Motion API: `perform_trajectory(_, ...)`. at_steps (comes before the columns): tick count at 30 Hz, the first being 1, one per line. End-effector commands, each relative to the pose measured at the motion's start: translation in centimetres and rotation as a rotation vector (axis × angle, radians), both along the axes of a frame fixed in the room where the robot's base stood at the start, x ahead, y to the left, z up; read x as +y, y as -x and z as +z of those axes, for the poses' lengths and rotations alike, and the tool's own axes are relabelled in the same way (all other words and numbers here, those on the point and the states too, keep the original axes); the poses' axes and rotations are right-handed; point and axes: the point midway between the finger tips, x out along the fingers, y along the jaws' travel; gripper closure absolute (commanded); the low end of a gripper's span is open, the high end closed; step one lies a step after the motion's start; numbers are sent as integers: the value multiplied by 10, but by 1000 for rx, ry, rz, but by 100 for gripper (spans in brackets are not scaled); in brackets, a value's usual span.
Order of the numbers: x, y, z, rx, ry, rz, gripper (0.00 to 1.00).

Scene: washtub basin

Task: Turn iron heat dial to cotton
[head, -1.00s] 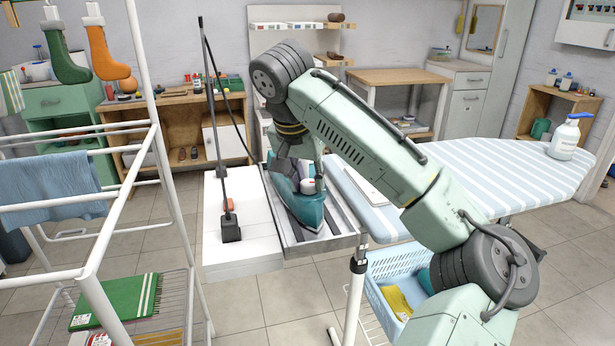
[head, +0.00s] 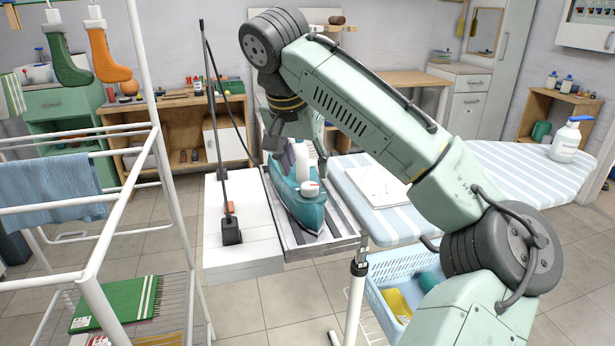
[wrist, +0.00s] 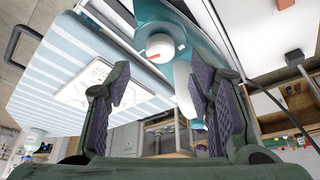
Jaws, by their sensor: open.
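The teal iron (head: 298,207) lies on the metal rest at the near left end of the ironing board. Its white handle stands up behind the round white heat dial (head: 310,187). In the wrist view the dial (wrist: 160,46) is at upper centre, with a red mark on its face. My gripper (head: 292,150) is over the back part of the iron. In the wrist view its two padded fingers (wrist: 163,88) are spread apart and empty, with the dial beyond their tips. The lettering around the dial is too small to read.
A white block with a black cord stand (head: 231,232) is just left of the iron. The striped ironing board (head: 490,170) extends right, with a white plate (head: 378,186) and spray bottle (head: 566,140). A drying rack (head: 90,270) stands at left, a blue basket (head: 400,262) below.

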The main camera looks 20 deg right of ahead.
Motion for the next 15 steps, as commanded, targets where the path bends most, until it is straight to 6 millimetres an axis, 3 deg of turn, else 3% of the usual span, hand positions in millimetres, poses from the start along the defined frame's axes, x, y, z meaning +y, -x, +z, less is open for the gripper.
perform_trajectory(6, 12, 12, 41, -1, 3, -2, 51)
perform_trajectory(15, 18, 18, 62, 1, 1, 0, 51)
